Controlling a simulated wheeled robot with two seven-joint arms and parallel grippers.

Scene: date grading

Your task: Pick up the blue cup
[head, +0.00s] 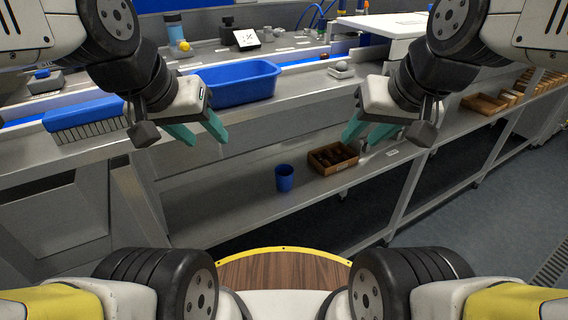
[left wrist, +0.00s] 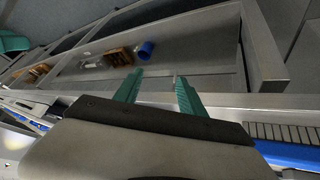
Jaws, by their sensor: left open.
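The blue cup (head: 284,178) stands upright on the lower metal shelf, left of a small wooden box of dark dates. The cup also shows in the left wrist view (left wrist: 146,49), beyond my fingertips. My left gripper (head: 205,139) has teal fingers spread apart with nothing between them. It is above and to the left of the cup, near the counter's front edge, and does not touch the cup. My right gripper (head: 355,140) is above and to the right of the cup; its teal fingers are spread and empty.
The wooden date box (head: 333,158) sits close to the cup's right. A large blue tub (head: 237,83) stands on the counter (head: 300,93) above the shelf. A blue brush-like block (head: 85,115) lies at left. The shelf (head: 225,206) left of the cup is bare.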

